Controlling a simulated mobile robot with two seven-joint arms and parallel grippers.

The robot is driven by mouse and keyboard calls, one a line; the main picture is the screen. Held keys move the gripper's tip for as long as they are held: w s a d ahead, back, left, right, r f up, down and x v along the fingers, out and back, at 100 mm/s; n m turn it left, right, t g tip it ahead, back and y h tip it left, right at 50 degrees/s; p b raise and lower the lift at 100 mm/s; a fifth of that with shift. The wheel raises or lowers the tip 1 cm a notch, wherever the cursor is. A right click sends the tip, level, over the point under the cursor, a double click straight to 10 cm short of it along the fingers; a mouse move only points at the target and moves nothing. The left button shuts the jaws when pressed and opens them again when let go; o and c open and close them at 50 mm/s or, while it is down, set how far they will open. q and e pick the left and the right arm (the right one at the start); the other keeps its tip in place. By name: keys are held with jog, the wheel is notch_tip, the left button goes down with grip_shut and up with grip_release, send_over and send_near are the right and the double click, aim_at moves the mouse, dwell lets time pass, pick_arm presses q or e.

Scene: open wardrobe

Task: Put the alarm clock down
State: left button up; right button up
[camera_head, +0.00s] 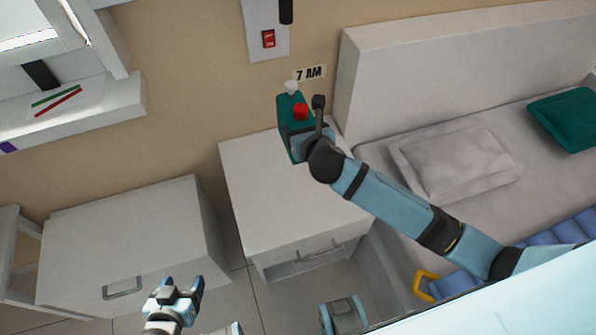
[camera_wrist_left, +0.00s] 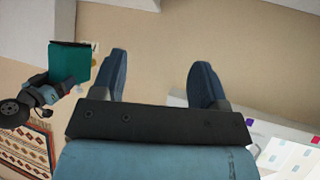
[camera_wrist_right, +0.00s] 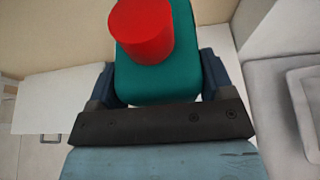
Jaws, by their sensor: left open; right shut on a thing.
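The alarm clock (camera_head: 287,112) is a teal block with a red button on top. My right gripper (camera_head: 298,138) is shut on it and holds it near the wall, by the back edge of the white nightstand (camera_head: 275,190). In the right wrist view the clock (camera_wrist_right: 158,85) sits between both fingers, its red button toward the camera. It also shows in the left wrist view (camera_wrist_left: 72,58). Whether the clock touches the nightstand top is hard to tell. My left gripper (camera_head: 180,287) is open and empty at the lower left, in front of a white cabinet.
A "7 AM" sign (camera_head: 309,73) and a red switch (camera_head: 268,39) are on the wall. A bed (camera_head: 400,72) with pillows stands to the right. A white drawer cabinet (camera_head: 130,235) stands left. The nightstand top is otherwise clear.

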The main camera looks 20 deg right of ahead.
pick_arm(q)
notch_tip(320, 180, down, 3)
jog(key=b, duration=0.5)
jog(key=shift+w+d+r, duration=0.1)
jog(key=shift+w+r, duration=0.05)
pick_arm(e)
notch_tip(320, 180, down, 19)
jog(key=shift+f, duration=0.1)
jog(key=shift+f, duration=0.1)
jog(key=o, duration=1)
jog(key=shift+f, duration=0.1)
jog(key=o, duration=0.4)
pick_arm(q)
jog(key=shift+r, duration=0.1)
